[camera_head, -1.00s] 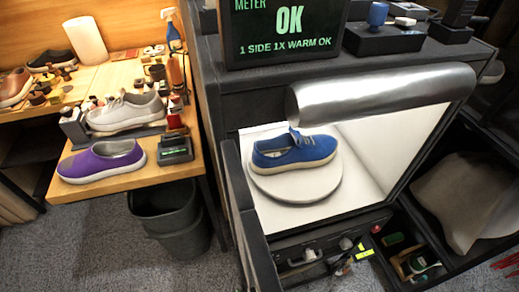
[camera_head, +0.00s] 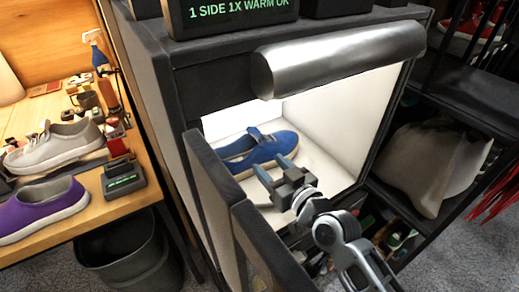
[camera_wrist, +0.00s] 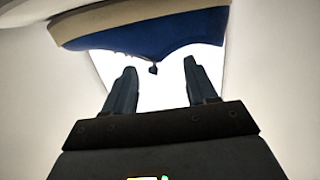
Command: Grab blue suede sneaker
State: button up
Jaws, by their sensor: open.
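The blue suede sneaker (camera_head: 262,146) with a pale sole sits inside the lit white box of the dark cabinet, on a pale round turntable (camera_head: 250,192). My gripper (camera_head: 269,169) is inside the box, just in front of the sneaker and over the turntable. In the wrist view my gripper (camera_wrist: 158,78) is open and empty, its two fingers spread apart. The sneaker (camera_wrist: 150,33) shows beyond the fingertips there, across the top of the picture. Whether the fingertips touch it I cannot tell. My gripper covers part of the sneaker's lower right in the head view.
A metallic cylinder (camera_head: 340,58) hangs over the box opening. A dark open door panel (camera_head: 222,190) stands at its left. A purple sneaker (camera_head: 42,207) and a grey-white sneaker (camera_head: 55,145) are on the wooden bench. A black bin (camera_head: 130,255) stands below.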

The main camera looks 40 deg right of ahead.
aim_at(252, 128)
jog(key=w+d+r, duration=0.2)
jog(key=w, duration=0.2)
jog(key=shift+w+d+r, duration=0.4)
jog(key=x, duration=0.2)
jog(key=p+x, duration=0.1)
jog(key=x, duration=0.1)
jog(key=r+p+x, duration=0.1)
jog(key=x, duration=0.1)
jog(key=shift+w+d, duration=0.3)
jog(key=shift+w+f+p, duration=0.15)
jog(key=shift+w+p, duration=0.15)
jog(key=shift+w, duration=0.05)
grip_shut()
